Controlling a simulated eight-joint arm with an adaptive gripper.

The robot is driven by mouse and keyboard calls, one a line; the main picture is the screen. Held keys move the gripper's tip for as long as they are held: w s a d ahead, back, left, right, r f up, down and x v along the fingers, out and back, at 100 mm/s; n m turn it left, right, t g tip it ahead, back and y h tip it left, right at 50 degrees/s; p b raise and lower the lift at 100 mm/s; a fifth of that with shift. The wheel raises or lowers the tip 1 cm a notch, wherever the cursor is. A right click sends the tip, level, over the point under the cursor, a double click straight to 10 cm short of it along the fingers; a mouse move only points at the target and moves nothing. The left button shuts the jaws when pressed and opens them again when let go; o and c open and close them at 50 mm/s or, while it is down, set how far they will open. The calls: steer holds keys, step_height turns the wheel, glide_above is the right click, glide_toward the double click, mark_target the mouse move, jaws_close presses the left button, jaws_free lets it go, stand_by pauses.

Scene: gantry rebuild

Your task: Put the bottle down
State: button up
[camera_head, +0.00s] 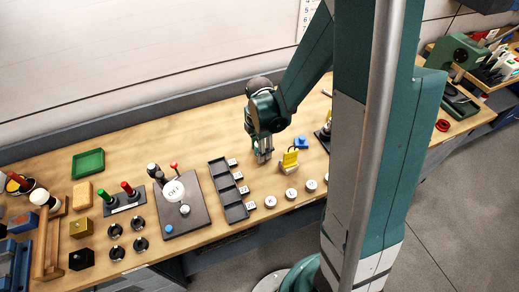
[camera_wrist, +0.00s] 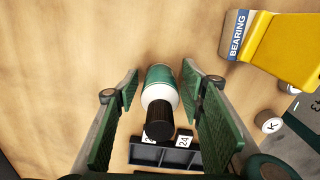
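The bottle (camera_wrist: 160,86) is between my fingers in the wrist view. It has a green band, a white shoulder and a black cap, with the cap toward the camera. My gripper (camera_head: 263,158) is low over the bench, right of the dark compartment tray (camera_head: 235,211). Its two green pads stand on either side of the bottle, with narrow strips of bench showing between pads and bottle. The gripper looks open around it. In the head view the bottle cannot be made out behind the fingers. Whether its base touches the bench is hidden.
A yellow bearing box (camera_head: 289,160) stands close right of my gripper, with a blue part (camera_head: 300,142) behind it. Round white lettered pieces (camera_head: 291,194) line the bench front. The tray's near end (camera_wrist: 176,157) lies just below the bottle. Bare wood lies behind the gripper.

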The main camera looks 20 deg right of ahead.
steer(key=shift+r, duration=0.2)
steer(key=shift+r+p, duration=0.6)
steer(key=shift+r, duration=5.35)
steer(key=shift+r, duration=0.1)
steer(key=shift+s+a+r+m, duration=0.15)
steer(key=shift+s+r+m, duration=0.25)
steer(key=shift+r+m, duration=0.3)
steer(key=s+a+r+m+t, duration=0.1)
steer(key=s+r+m+t, duration=0.2)
steer(key=s+r+m, duration=0.4)
steer(key=s+a+r+m+t, duration=0.2)
steer(key=s+r+m+t, duration=0.2)
steer(key=s+r+m, duration=0.3)
steer(key=shift+a+r+m, duration=0.25)
steer(key=shift+r+m, duration=0.5)
steer(key=shift+m, duration=1.45)
steer(key=shift+f, duration=0.15)
